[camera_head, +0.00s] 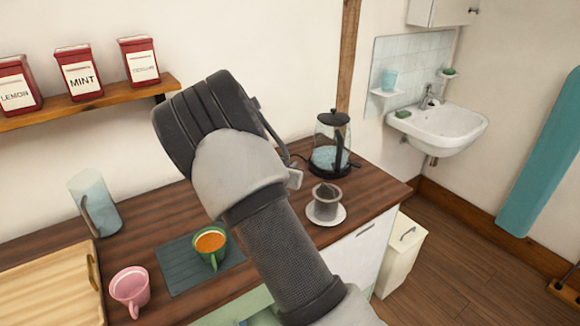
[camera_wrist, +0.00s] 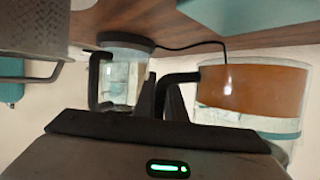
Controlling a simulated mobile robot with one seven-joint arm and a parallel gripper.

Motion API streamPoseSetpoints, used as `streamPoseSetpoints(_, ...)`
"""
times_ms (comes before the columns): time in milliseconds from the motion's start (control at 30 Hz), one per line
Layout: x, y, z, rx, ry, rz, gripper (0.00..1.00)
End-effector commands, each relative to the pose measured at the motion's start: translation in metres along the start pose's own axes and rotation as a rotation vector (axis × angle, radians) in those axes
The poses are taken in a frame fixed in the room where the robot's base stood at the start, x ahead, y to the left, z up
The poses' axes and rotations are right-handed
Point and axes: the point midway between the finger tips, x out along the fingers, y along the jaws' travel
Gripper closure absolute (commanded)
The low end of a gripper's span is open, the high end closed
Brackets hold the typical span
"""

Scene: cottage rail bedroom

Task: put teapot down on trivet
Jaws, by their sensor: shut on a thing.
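In the wrist view, which is upside down, my gripper (camera_wrist: 166,98) is shut on the black handle of a clear glass teapot (camera_wrist: 250,92) holding orange-brown liquid. In the head view my arm hides the gripper and teapot. A flat, dark grey-green ribbed mat (camera_head: 181,275), possibly the trivet, lies on the counter. A green cup (camera_head: 210,247) of orange liquid stands on it. No other trivet is clearly visible.
The wooden counter (camera_head: 150,229) holds a pink mug (camera_head: 130,287), wooden tray (camera_head: 45,292), glass jug (camera_head: 97,203), an infuser (camera_head: 325,200) on a white saucer, and a kettle (camera_head: 330,145). Red tins (camera_head: 82,75) stand on a wall shelf above. Some bare counter lies between mat and jug.

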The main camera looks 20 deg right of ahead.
Motion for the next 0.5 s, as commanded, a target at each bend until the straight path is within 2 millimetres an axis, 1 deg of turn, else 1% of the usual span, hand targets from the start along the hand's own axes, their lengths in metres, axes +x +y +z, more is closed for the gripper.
streamPoseSetpoints(500,0.014,0.002,0.031,0.004,0.006,-0.001,1.00)
